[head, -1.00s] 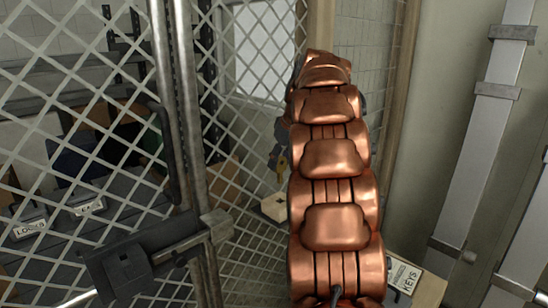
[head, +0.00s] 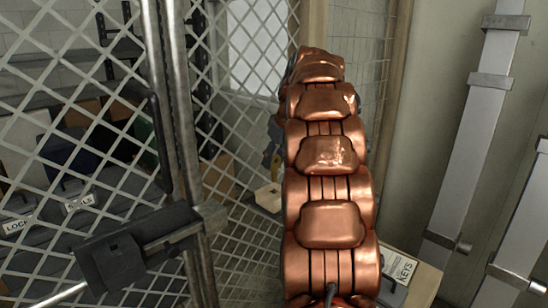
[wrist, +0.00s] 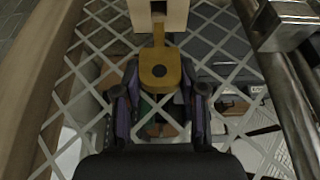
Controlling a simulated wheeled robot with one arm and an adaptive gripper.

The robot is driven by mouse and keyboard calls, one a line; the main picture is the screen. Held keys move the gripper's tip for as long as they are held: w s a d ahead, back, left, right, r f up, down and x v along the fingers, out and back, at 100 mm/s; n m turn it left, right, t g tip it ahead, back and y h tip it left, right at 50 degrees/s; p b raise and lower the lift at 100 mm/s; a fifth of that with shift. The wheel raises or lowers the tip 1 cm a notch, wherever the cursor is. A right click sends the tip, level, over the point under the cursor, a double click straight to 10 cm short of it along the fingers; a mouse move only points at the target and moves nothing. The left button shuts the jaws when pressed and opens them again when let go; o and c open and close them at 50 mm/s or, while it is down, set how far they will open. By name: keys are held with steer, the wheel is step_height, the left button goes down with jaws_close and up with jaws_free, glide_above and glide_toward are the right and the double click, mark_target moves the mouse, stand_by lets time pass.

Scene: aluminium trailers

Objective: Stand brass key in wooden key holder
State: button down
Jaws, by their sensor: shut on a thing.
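The brass key (wrist: 160,70) hangs from my gripper (wrist: 158,100), bow between the fingers and shaft pointing away from my wrist. My gripper is shut on it. The pale wooden key holder (wrist: 172,16) is at the top of the wrist view, with a dark slot in line with the shaft. The shaft end is at or just in front of the holder; I cannot tell whether it is inside the slot. In the head view the key (head: 267,160) shows small and upright just above the holder (head: 268,197), left of my arm. Most of the gripper is hidden there.
A wire mesh door (head: 85,120) with a metal post and a dark lock (head: 140,255) stands close at the left. Mesh also lies behind the holder. A box labelled KEYS (head: 402,270) is at the lower right, beside my arm. Metal bars (head: 490,100) stand at the right.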

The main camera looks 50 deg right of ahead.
mark_target(276, 173)
steer(key=shift+f+b, duration=2.15)
steer(key=shift+f, duration=0.95)
steer(key=c, duration=0.6)
jaws_free()
steer(key=shift+v, duration=5.95)
